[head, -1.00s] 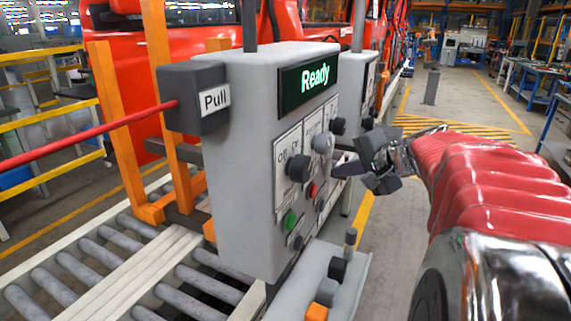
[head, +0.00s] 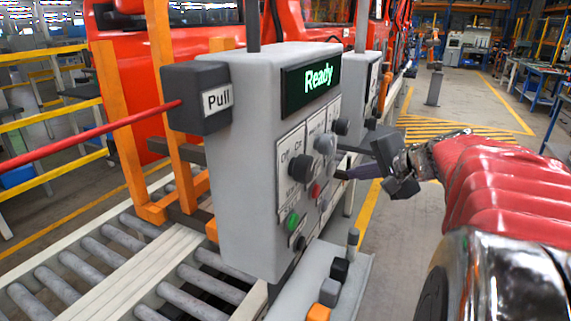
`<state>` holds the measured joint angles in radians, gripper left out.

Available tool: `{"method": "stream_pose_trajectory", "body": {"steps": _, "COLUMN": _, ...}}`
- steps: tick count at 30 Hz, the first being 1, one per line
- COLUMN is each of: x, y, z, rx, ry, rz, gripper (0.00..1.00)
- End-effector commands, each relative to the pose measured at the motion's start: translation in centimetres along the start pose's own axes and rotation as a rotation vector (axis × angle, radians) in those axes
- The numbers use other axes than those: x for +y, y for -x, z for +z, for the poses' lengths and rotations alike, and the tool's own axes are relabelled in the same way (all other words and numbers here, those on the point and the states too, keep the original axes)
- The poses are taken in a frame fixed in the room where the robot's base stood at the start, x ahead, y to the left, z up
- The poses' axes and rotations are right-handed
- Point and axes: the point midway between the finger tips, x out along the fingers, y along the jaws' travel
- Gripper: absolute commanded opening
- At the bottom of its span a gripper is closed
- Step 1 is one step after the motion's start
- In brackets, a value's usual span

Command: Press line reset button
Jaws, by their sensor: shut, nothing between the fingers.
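The grey control box (head: 250,160) stands in the middle, with a screen (head: 309,88) reading "Ready". Its front face carries a green button (head: 291,222), a red button (head: 315,190), a grey knob (head: 325,145) and several black knobs, such as one at the left (head: 300,168). The small labels are mostly too small to read, so I cannot tell which is the line reset button. My gripper (head: 342,174) is shut and empty, to the right of the panel face, its fingers pointing left towards it. I cannot tell whether the tips touch anything.
A black box (head: 196,97) labelled "Pull" with a red rod (head: 90,132) is on the left side. A lower ledge (head: 315,288) with several small blocks juts out below the panel. A roller conveyor (head: 110,265) lies at the lower left.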

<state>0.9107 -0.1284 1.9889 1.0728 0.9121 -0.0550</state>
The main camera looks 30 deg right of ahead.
Motion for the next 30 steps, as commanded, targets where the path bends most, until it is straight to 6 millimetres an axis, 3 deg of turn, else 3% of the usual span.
{"method": "stream_pose_trajectory", "body": {"steps": 15, "x": 1.8, "y": 2.5, "z": -1.8, "rx": 0.0, "ry": 0.0, "rz": 0.0, "gripper": 0.0}}
{"method": "stream_pose_trajectory", "body": {"steps": 30, "x": 1.8, "y": 2.5, "z": -1.8, "rx": 0.0, "ry": 0.0, "rz": 0.0, "gripper": 0.0}}
